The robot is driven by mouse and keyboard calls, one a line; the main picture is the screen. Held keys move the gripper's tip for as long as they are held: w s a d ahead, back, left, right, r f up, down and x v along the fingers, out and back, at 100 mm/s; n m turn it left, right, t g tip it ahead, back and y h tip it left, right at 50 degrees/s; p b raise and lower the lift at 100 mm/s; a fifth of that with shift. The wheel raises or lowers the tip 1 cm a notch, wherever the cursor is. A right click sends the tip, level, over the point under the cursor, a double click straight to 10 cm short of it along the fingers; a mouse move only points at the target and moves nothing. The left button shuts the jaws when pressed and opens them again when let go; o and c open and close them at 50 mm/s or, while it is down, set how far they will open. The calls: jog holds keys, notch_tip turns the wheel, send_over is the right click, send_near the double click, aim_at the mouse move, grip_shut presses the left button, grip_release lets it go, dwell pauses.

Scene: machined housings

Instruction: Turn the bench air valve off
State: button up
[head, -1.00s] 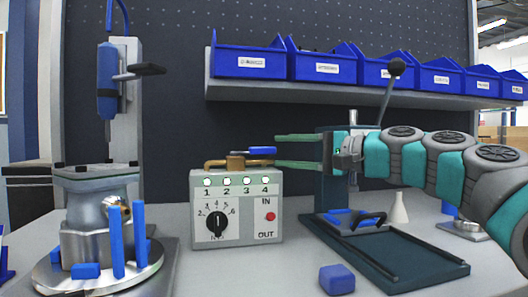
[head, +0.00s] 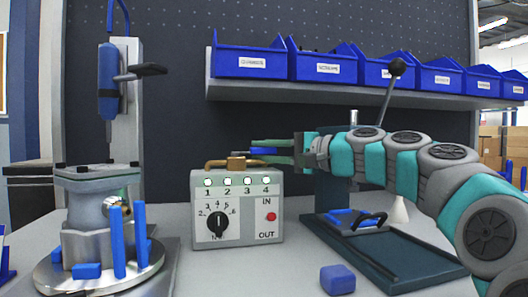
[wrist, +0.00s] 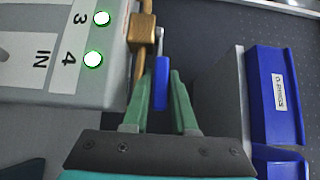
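The bench air valve is a brass body (head: 236,163) on a brass pipe on top of the grey control box (head: 205,183). Its blue lever (head: 264,151) points right, along the pipe's direction in the head view. In the wrist view the lever (wrist: 161,85) runs from the brass body (wrist: 142,30) side toward my gripper's palm. My gripper (wrist: 161,75) has one green finger on each side of the lever, with small gaps visible, so it is open around it. In the head view my gripper (head: 254,150) reaches in from the right and partly covers the lever.
The box front has lit lamps, a black dial (head: 218,225) and a red button (head: 271,216). A dark press (head: 335,185) with a long lever stands right of the box. Blue bins (head: 330,66) line the shelf above. A blue cube (head: 337,279) lies in front.

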grip_shut()
dwell(1.0)
